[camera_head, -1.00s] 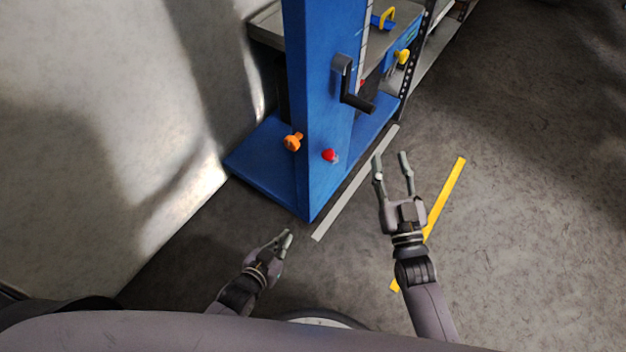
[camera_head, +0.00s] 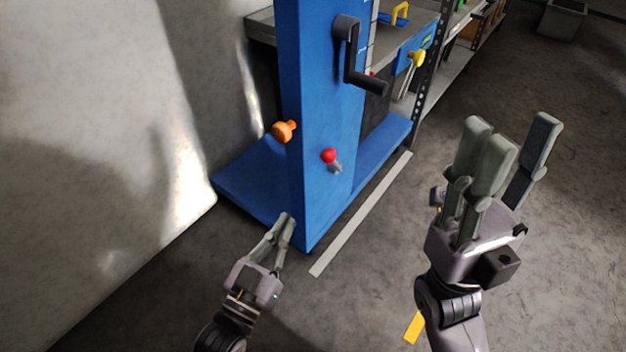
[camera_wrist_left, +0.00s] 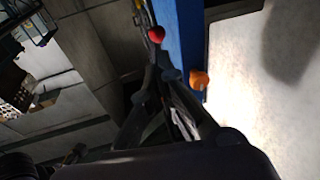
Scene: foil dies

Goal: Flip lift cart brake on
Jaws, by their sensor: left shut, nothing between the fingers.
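The lift cart (camera_head: 326,200) is a blue column on a blue base beside the pale wall. A lever with a red ball knob (camera_head: 328,156) sits low on the column's front right face; the knob also shows in the left wrist view (camera_wrist_left: 156,34). An orange knob (camera_head: 284,131) sticks out from the column's left side and also shows in the left wrist view (camera_wrist_left: 199,79). My left gripper (camera_head: 286,221) is shut and empty, below the orange knob and close to the column's foot. My right gripper (camera_head: 508,145) is raised to the right of the cart, fingers apart, touching nothing.
A black crank handle (camera_head: 356,60) juts from the column above the red knob. A yellow knob (camera_head: 417,58) and a grey shelf rack (camera_head: 424,85) stand behind. A grey floor stripe (camera_head: 362,214) runs beside the cart.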

